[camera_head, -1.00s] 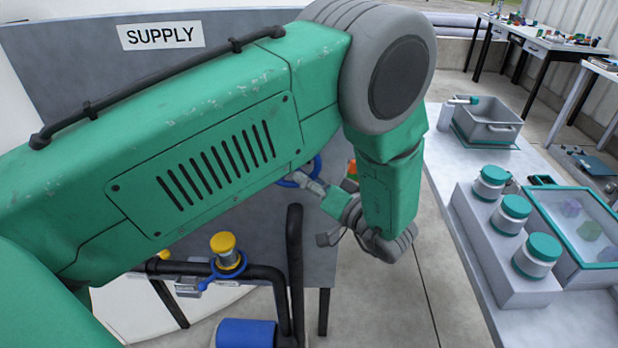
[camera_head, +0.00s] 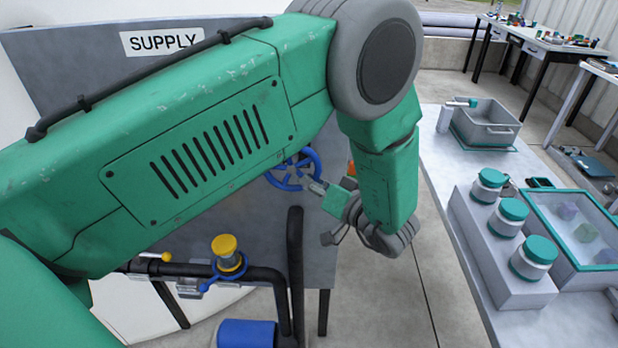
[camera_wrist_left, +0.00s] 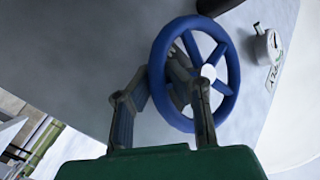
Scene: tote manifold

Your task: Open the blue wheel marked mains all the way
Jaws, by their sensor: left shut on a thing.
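A blue spoked wheel (camera_head: 314,158) shows in the head view partly behind my left arm, in front of the grey panel. It also shows in the left wrist view (camera_wrist_left: 232,72), with its pale hub facing the camera. No mains marking is readable. My left gripper (camera_head: 317,186) is at the wheel's lower right in the head view. In the left wrist view my left gripper (camera_wrist_left: 185,88) reaches into the wheel at its left and lower side, shut on the wheel. The exact contact at the fingertips is hard to see. My right gripper is out of view.
The grey panel (camera_head: 70,60) carries a SUPPLY sign (camera_head: 160,41). Below my arm are black pipes (camera_head: 296,260) and a yellow-topped valve (camera_head: 224,246) with a blue ring. On the right, a table holds teal-lidded jars (camera_head: 511,212) and a grey bin (camera_head: 485,122).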

